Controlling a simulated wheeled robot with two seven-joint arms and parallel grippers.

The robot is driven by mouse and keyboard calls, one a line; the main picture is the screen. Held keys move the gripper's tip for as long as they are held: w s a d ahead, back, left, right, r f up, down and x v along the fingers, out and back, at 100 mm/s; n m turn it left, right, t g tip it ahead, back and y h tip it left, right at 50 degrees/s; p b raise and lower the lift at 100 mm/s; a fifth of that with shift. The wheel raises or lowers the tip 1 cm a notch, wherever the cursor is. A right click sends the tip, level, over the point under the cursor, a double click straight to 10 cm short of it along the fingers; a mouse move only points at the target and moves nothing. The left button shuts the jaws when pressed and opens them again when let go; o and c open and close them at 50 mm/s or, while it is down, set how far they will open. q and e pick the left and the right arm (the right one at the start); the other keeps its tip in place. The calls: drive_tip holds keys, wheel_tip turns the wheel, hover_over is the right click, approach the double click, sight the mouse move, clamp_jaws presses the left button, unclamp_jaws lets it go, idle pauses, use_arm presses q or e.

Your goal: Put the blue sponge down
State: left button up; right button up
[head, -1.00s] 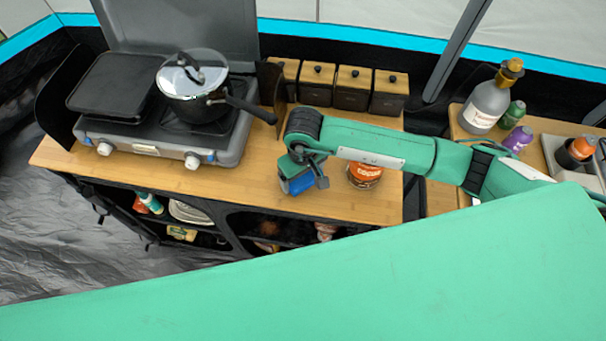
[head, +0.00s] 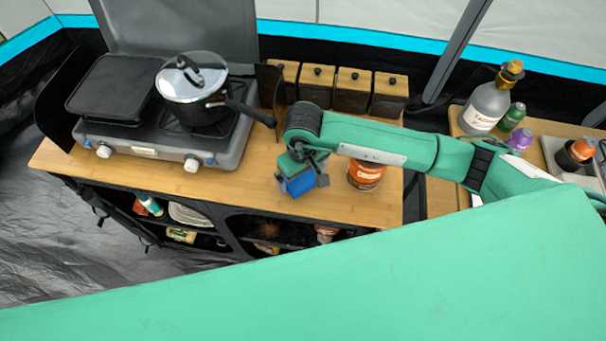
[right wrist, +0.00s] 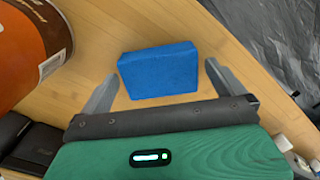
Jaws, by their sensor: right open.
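The blue sponge (head: 299,182) rests on the wooden counter (head: 225,190), partly hidden by my right gripper in the head view. In the right wrist view the whole top of the sponge (right wrist: 159,70) shows, lying between and ahead of the two fingers. My right gripper (head: 305,178) is open around the sponge, with a gap between the sponge and each finger (right wrist: 160,88). My left gripper is not in view.
An orange and brown can (head: 366,174) stands just right of my right gripper. A stove with a lidded pot (head: 193,88) is at the left. Several wooden-lidded canisters (head: 352,88) line the back. The counter's front left is clear.

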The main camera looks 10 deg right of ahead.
sight(303, 178)
wheel_tip(303, 178, up, 10)
drive_tip(key=b, duration=0.2)
drive_tip(key=shift+r+b, duration=0.2)
drive_tip(key=shift+b, duration=0.15)
idle(0.3)
